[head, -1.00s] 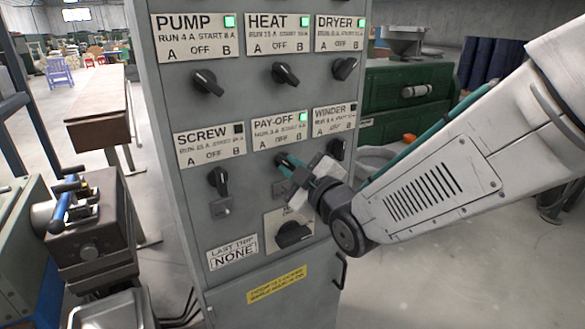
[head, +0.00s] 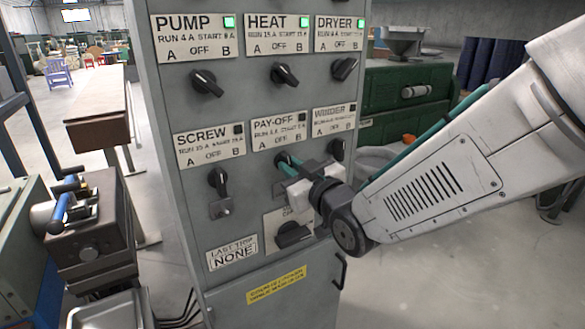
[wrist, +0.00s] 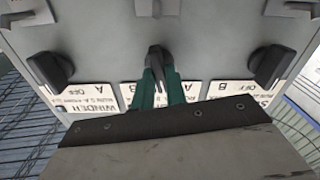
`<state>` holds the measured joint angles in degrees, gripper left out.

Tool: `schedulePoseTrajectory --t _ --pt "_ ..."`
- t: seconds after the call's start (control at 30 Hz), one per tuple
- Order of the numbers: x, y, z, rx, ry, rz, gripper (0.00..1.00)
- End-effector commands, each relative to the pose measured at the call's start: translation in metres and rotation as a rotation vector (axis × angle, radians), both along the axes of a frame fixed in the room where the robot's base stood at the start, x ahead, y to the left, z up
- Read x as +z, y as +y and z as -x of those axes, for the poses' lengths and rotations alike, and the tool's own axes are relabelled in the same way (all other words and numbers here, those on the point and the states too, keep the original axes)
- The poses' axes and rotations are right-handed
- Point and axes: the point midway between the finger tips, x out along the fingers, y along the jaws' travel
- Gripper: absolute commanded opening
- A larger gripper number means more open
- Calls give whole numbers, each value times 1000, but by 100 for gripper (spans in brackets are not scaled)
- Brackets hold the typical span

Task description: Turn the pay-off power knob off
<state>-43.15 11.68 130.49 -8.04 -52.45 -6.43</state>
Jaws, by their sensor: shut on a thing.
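The PAY-OFF label plate (head: 279,129) is in the middle of the lower row on the grey panel, and its small indicator light (head: 301,117) is dark. The black pay-off knob (wrist: 156,54) shows in the wrist view between my teal fingers, roughly upright in that picture. My gripper (head: 284,161) is shut on the knob, and it also shows in the wrist view (wrist: 160,78). In the head view my fingers mostly hide the knob. The wrist view shows the labels upside down.
The screw knob (head: 219,182) is left of my gripper and the winder knob (head: 336,149) is close on its right. A larger black knob (head: 293,235) is below. PUMP, HEAT and DRYER lights are green. Open floor lies right of the panel.

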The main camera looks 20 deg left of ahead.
Motion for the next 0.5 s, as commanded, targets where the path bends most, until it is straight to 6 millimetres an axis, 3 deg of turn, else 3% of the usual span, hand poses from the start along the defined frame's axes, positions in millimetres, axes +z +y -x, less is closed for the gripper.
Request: schedulePoseTrajectory --t 0.5 --pt "0 -1 -1 0 147 -124 0"
